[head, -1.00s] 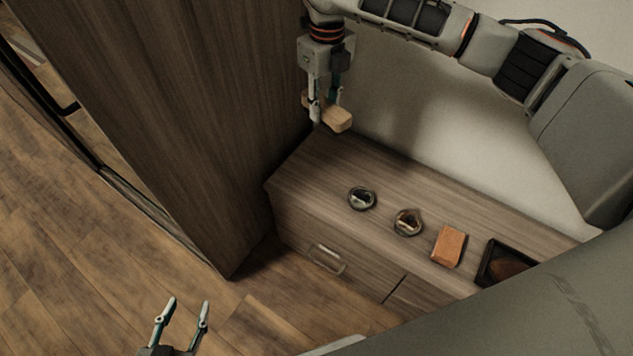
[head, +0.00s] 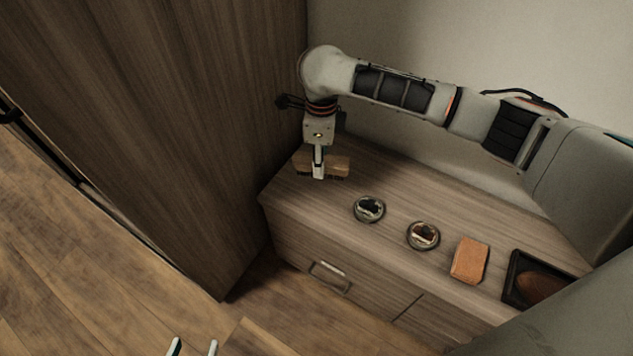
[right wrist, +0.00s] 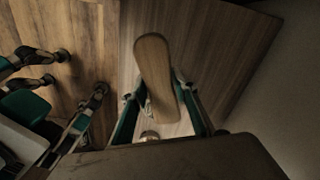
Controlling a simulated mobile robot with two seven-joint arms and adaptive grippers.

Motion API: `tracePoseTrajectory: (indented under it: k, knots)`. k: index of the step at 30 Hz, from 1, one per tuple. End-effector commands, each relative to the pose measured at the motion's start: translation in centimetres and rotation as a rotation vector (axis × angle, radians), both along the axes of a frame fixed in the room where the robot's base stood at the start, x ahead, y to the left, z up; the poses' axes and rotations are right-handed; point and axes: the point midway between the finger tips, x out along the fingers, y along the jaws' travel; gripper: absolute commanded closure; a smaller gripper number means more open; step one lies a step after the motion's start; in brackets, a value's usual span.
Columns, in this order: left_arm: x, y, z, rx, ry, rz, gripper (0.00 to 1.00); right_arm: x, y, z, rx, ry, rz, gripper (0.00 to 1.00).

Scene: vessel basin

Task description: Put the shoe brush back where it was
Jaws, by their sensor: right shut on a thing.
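The shoe brush (head: 336,165) has a light wooden back and darker bristles below. My right gripper (head: 318,176) is shut on it, near the left back end of the cabinet top. In the head view the brush is level, bristles down, at or just above the cabinet top; I cannot tell whether it touches. In the right wrist view the brush's wooden back (right wrist: 157,75) lies between the two fingers (right wrist: 160,110). My left gripper (head: 193,348) is at the bottom edge of the head view, fingers apart, with nothing between them; only its tips show.
On the cabinet top (head: 400,182) stand two round tins (head: 369,209) (head: 423,235), an orange-brown block (head: 469,260) and a dark tray (head: 513,287) holding a brown item (head: 542,287). A tall wooden panel (head: 170,130) borders the left; a wall stands behind.

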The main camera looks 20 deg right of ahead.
Motion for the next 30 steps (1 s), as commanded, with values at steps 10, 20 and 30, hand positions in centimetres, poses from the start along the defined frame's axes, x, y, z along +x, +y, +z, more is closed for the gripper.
tracePoseTrajectory:
  k: [10,20,30]
  knots:
    - [0.5,-1.2,0.8,-0.056,-0.019,0.009,0.60,0.1,0.0,-4.0,0.001,-0.002,-0.002,0.89]
    - [0.2,-2.4,0.3,-0.109,-0.006,0.015,0.60,-0.3,0.0,-9.3,0.001,0.010,-0.001,0.89]
    - [1.8,-3.0,2.8,-0.146,-0.062,0.020,0.60,0.1,0.0,-9.3,0.001,-0.004,-0.001,0.92]
